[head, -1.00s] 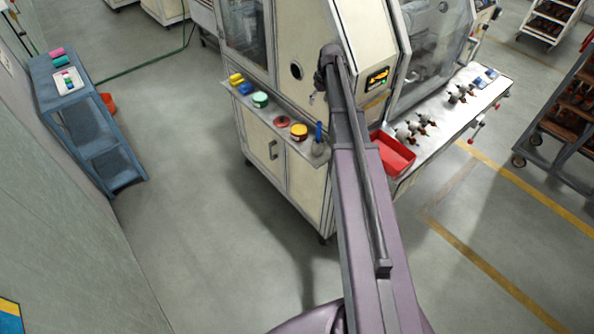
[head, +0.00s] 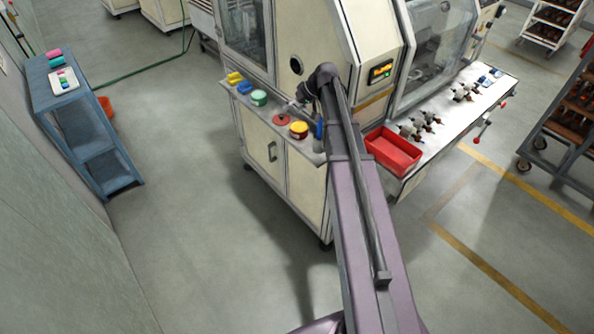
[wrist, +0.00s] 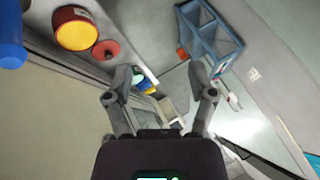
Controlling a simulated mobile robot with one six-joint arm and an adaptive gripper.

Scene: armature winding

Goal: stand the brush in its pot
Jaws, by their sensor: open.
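A blue upright shape (head: 319,130), which looks like the brush's handle, stands at the right end of the machine's narrow side shelf (head: 309,153), close beside my arm. In the wrist view a blue cylinder (wrist: 11,38) is cut off by the left edge. Its lower end and the pot are not clear, partly hidden by my arm, so I cannot tell how the brush sits in the pot. My gripper (head: 297,106) is above the shelf, left of the blue shape and apart from it. In the wrist view its fingers (wrist: 162,80) are spread, with nothing between them.
A yellow-topped spool (head: 298,130), a red disc (head: 281,120), a green spool (head: 259,98) and blue and yellow pieces (head: 236,78) line the shelf. A red bin (head: 393,152) is right of my arm. A blue rack (head: 85,130) stands left across clear floor.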

